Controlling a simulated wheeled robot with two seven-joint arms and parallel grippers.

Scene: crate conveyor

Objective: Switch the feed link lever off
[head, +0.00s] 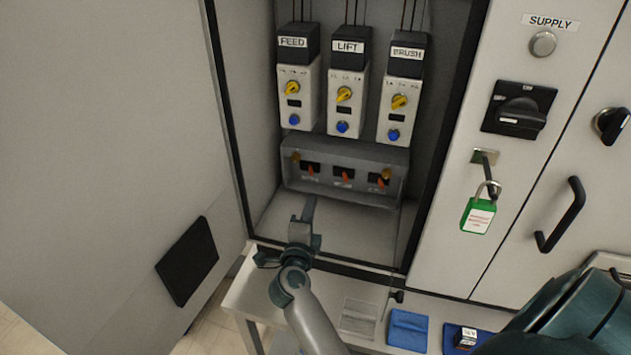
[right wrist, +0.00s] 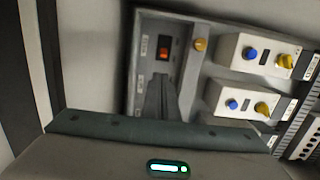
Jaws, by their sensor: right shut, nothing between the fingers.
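The feed link lever (head: 311,170) is a small red-orange lever in a dark slot, leftmost of three on the grey sloped panel (head: 345,190) under the FEED module (head: 290,95). A red lever (right wrist: 163,53) also shows in the right wrist view, beside a brass knob (right wrist: 200,44). My right gripper (head: 309,202) is inside the cabinet, just below the leftmost lever. Its fingers are shut and empty; in the wrist view its tips (right wrist: 160,82) are close to the red lever, with a small apparent gap. The lever's on or off marking is too small to read. My left gripper is not in view.
LIFT (head: 346,95) and BRUSH (head: 402,95) modules stand beside FEED. The cabinet door (head: 120,120) is open at left. A green padlock (head: 478,215) hangs below the SUPPLY switch (head: 519,110) at right. A shelf (head: 250,300) with blue items runs below the cabinet.

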